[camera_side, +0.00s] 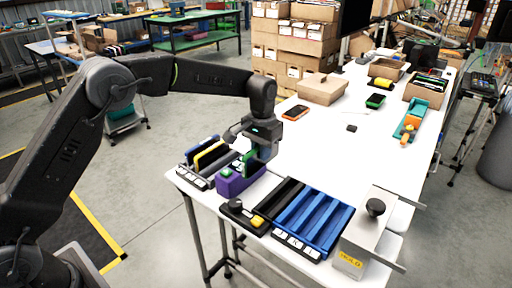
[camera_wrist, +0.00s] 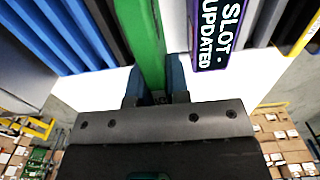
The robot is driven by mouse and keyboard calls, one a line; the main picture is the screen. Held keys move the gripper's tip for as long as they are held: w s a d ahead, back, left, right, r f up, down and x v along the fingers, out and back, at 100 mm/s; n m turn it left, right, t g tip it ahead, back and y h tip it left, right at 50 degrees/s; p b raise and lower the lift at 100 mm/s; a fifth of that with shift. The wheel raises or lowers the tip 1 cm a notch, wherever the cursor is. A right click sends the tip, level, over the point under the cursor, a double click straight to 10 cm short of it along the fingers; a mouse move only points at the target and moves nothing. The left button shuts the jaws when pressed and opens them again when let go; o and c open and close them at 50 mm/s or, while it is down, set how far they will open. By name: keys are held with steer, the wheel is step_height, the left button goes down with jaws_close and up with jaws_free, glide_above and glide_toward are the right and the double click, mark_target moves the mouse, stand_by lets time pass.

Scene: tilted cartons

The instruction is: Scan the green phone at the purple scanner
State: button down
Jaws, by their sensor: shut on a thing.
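My gripper (camera_side: 260,150) is shut on the green phone (camera_side: 250,163), which hangs down on edge just above or beside the purple scanner (camera_side: 240,180). The scanner has a green light on top. In the wrist view, the green phone (camera_wrist: 143,38) stands between the two fingers of my gripper (camera_wrist: 155,84), close to the left of the scanner's dark, purple-edged display (camera_wrist: 223,35). The display reads "SLOT" and "UPDATED". I cannot tell whether phone and scanner touch; the phone's lower end is partly hidden in the side view.
A slotted rack (camera_side: 206,153) with dark and yellow items stands left of the scanner. An orange phone (camera_side: 295,112) and a dark green-screened device (camera_side: 375,100) lie farther back.

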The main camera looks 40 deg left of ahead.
steer(key=shift+f, duration=4.05)
steer(key=shift+r, duration=3.05)
